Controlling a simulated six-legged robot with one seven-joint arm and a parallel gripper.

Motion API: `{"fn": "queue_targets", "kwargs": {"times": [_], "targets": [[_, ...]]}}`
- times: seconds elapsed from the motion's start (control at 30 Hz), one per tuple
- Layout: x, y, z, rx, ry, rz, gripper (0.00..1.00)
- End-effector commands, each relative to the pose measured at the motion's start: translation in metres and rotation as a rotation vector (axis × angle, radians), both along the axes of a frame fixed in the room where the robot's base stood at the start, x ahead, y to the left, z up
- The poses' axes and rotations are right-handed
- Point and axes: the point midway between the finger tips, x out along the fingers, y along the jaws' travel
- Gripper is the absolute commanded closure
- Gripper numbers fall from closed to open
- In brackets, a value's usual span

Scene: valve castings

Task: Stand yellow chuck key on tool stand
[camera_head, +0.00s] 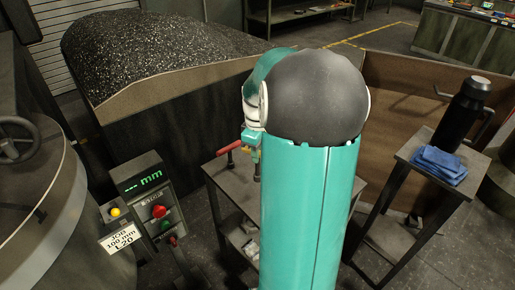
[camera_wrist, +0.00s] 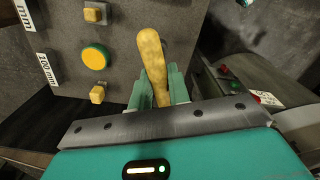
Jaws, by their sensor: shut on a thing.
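My gripper (camera_wrist: 158,88) is shut on the yellow chuck key (camera_wrist: 152,55), whose worn yellow handle rises between the two teal fingers in the wrist view. Its lower part is hidden behind the gripper's dark metal edge. In the head view my gripper (camera_head: 256,170) shows only partly beside my arm, over a small grey table (camera_head: 232,183), and the yellow key cannot be made out there. A red-handled tool (camera_head: 229,149) shows just left of the gripper. In the wrist view a grey block (camera_wrist: 60,75) carries yellow square pieces and a yellow disc; I cannot tell whether it is the tool stand.
A control box (camera_head: 150,200) with red and green buttons stands left of the table; it also shows in the wrist view (camera_wrist: 226,82). A side table (camera_head: 408,160) at right holds a black flask (camera_head: 461,112) and a blue cloth (camera_head: 439,163). A chip-filled bin (camera_head: 150,100) stands behind.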

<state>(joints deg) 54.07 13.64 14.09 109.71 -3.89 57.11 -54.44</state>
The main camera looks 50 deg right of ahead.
Motion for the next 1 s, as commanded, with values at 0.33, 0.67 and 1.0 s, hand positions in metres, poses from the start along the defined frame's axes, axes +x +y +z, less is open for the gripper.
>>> {"fn": "queue_targets", "kwargs": {"times": [0.33, 0.67, 1.0], "targets": [[0.0, -0.001, -0.037, 0.001, 0.001, -0.001, 1.0], [0.001, -0.002, -0.055, -0.001, 0.0, -0.001, 1.0], [0.001, -0.002, -0.055, -0.001, 0.0, -0.001, 1.0]]}}
